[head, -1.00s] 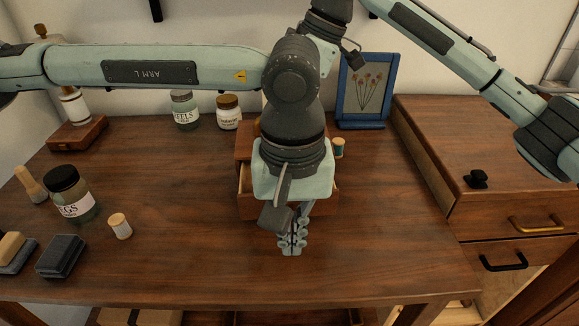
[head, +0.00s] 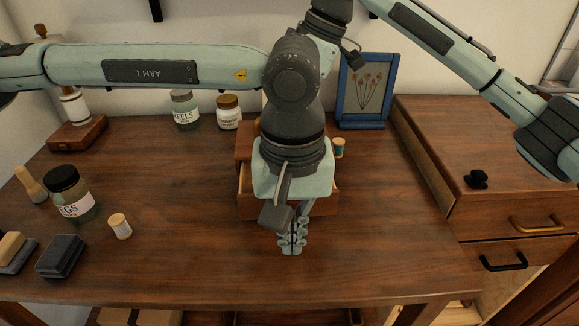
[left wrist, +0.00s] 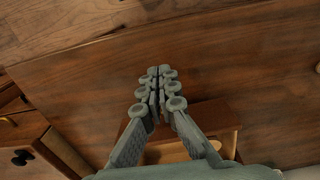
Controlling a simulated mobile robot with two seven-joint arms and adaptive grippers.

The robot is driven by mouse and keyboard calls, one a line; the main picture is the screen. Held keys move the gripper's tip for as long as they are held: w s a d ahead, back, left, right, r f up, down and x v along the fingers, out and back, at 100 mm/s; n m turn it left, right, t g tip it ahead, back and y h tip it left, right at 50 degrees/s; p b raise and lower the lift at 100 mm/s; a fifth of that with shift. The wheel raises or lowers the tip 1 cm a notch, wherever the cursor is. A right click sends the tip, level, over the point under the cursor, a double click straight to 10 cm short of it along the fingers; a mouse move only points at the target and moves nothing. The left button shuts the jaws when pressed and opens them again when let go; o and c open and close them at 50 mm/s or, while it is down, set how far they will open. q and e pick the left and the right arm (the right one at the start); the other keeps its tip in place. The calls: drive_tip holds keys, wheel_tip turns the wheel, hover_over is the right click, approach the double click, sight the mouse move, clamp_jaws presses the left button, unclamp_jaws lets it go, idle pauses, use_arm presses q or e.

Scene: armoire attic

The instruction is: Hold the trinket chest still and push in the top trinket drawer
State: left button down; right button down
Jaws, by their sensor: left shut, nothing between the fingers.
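The wooden trinket chest (head: 243,142) stands on the desk, mostly hidden behind my left arm. A trinket drawer (head: 325,206) stands pulled out from it toward the front, its pale inside showing at both sides of my wrist. I cannot tell how many drawers the chest has. My left gripper (head: 291,249) points down just in front of the drawer, fingers together and empty. In the left wrist view the closed fingertips (left wrist: 158,74) reach past the drawer front (left wrist: 212,113); contact is unclear. My right gripper is out of view; only its arm shows at the right.
Jars (head: 70,194) and a thread spool (head: 120,226) stand on the left of the desk. A blue picture frame (head: 363,92) and a small spool (head: 338,148) stand behind the chest's right side. The desk front is clear. A drawer cabinet (head: 500,215) adjoins at right.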

use_arm(q)
drive_tip(key=shift+w+a, duration=0.15)
drive_tip(key=shift+w, duration=2.3)
drive_tip(key=shift+w+a, duration=0.1)
drive_tip(key=shift+w, duration=2.3)
drive_tip(key=shift+s+d, duration=0.1)
drive_tip(key=shift+s, duration=2)
drive_tip(key=shift+r, duration=4)
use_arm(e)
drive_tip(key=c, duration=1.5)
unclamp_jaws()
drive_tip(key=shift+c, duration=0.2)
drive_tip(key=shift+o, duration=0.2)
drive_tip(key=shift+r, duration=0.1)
